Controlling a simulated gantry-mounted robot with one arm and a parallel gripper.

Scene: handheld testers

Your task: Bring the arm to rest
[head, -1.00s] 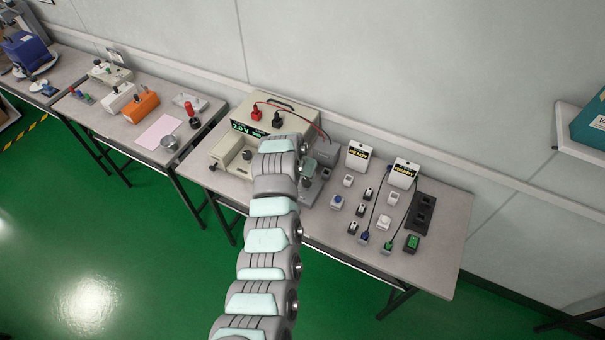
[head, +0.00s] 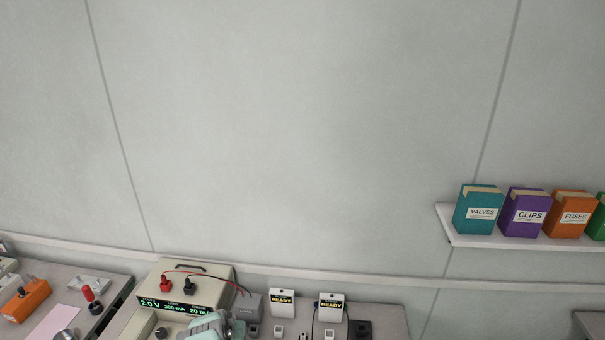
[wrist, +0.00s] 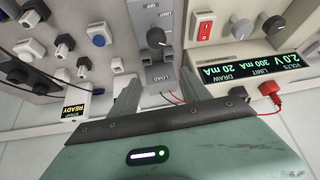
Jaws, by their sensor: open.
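In the wrist view my gripper (wrist: 163,88) is open, its two grey fingers apart, with nothing between them that I can see held. Beyond the fingertips is a grey box with a black knob and a LOAD label (wrist: 160,77); I cannot tell whether the fingers touch it. In the head view only the top of my arm (head: 207,327) shows at the bottom edge, in front of the bench supply (head: 215,273). The gripper itself is hidden or out of frame there.
The supply's display reads 2.0 V, with red and black leads plugged in. Two READY testers (head: 282,304) (head: 331,307) stand to its right. A wall shelf (head: 490,240) at right holds labelled boxes. An orange device (head: 27,299) sits on the left table. The wall above is clear.

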